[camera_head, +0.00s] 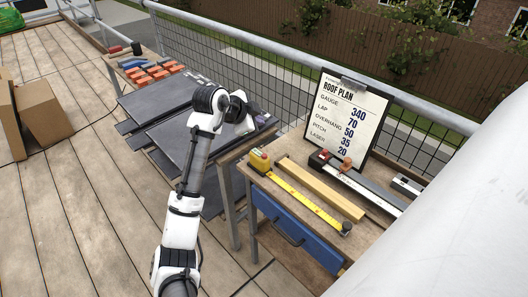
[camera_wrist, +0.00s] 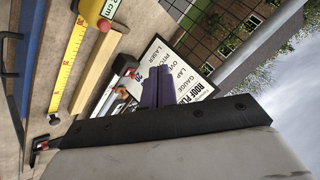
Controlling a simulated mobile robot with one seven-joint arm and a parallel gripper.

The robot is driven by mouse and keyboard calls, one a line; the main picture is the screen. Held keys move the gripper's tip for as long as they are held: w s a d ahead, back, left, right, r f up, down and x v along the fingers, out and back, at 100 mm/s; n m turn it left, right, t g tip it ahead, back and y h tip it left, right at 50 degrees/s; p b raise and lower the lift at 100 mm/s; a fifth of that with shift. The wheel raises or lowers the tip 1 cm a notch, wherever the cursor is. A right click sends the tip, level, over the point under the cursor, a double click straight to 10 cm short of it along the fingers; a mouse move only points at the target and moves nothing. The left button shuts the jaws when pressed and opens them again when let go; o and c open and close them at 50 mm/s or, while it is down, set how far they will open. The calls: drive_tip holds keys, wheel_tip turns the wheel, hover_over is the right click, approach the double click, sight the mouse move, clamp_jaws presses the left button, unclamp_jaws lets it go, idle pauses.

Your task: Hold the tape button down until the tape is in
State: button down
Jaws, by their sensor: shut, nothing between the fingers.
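The tape measure (camera_head: 259,160) is yellow with a red top part and lies at the left back corner of the workbench. Its yellow tape (camera_head: 310,203) is drawn out towards the front right, ending at a dark end piece (camera_head: 345,229). In the wrist view the case (camera_wrist: 98,12) is cut off by the top edge, with a "cm" display partly in sight, and the tape (camera_wrist: 66,62) runs down the left. My gripper (camera_wrist: 157,88) is shut and empty, its purple fingers apart from the tape measure. In the head view it is beyond the case; its fingertips are not clear.
A wooden batten (camera_head: 320,188) lies alongside the tape. The roof plan board (camera_head: 345,118) stands at the back by the railing. Slates (camera_head: 160,100) and orange blocks (camera_head: 155,74) are left.

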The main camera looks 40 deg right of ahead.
drive_tip(key=shift+s+d+f+m+g, duration=0.35)
drive_tip(key=shift+s+f, duration=0.15)
drive_tip(key=shift+s, duration=0.1)
drive_tip(key=b, duration=0.6)
hover_over(261, 159)
wheel_tip(261, 159, down, 9)
drive_tip(key=shift+r, duration=0.1)
idle(1.6)
drive_tip(key=shift+d+f, duration=0.1)
drive_tip(key=shift+f, duration=0.3)
drive_tip(key=shift+f+b, duration=0.6)
idle(0.5)
drive_tip(key=shift+r, duration=0.1)
drive_tip(key=shift+r+p, duration=0.75)
drive_tip(key=shift+r, duration=0.15)
